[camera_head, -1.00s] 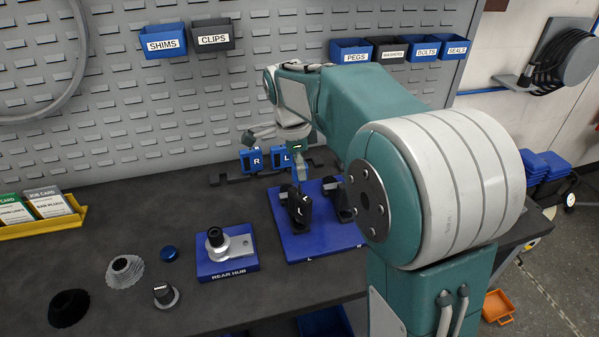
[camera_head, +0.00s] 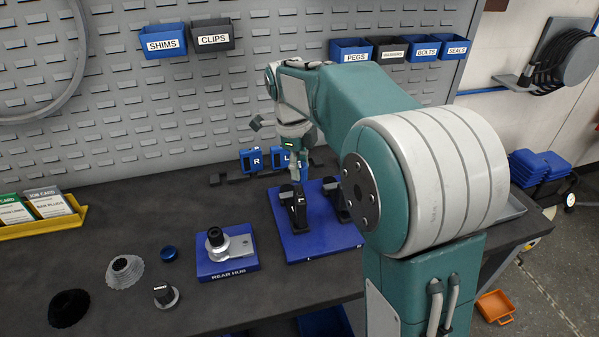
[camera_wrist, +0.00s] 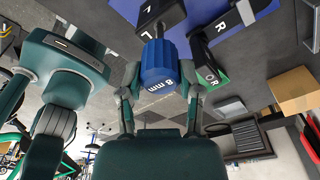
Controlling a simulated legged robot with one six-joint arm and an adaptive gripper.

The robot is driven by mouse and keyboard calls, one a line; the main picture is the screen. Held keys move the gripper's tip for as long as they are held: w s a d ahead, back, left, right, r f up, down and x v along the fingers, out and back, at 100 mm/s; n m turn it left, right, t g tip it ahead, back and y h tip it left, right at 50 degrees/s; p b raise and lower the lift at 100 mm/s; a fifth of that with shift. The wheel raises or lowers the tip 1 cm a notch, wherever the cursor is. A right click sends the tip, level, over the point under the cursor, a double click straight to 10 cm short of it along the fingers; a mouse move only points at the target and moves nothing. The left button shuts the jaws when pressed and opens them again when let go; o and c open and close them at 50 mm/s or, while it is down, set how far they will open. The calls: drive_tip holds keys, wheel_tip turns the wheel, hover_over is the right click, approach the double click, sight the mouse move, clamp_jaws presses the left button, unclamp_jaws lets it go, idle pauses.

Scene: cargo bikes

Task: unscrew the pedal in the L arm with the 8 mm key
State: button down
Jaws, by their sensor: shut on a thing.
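My gripper (camera_wrist: 160,88) is shut on the blue handle of the 8 mm key (camera_wrist: 158,66), a finger on either side. In the head view my gripper (camera_head: 297,168) hangs just above the L arm (camera_head: 298,212), which stands on a blue base plate (camera_head: 312,246). The R arm (camera_wrist: 207,58) stands beside it, partly hidden by my arm in the head view.
Blue blocks marked R (camera_head: 253,160) and L (camera_head: 283,158) stand behind. The rear hub block (camera_head: 228,268), a blue cap (camera_head: 169,254) and a black-and-silver part (camera_head: 165,294) lie to the left. A pegboard with bins (camera_head: 165,40) rises behind.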

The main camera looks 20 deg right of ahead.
drive_tip(key=shift+s+f, duration=0.1)
drive_tip(key=shift+f, duration=0.1)
drive_tip(key=m, duration=0.6)
drive_tip(key=shift+g+y, duration=0.3)
drive_tip(key=shift+g, duration=0.1)
drive_tip(key=shift+m, duration=0.4)
drive_tip(key=shift+r, duration=0.2)
drive_tip(key=shift+r, duration=0.4)
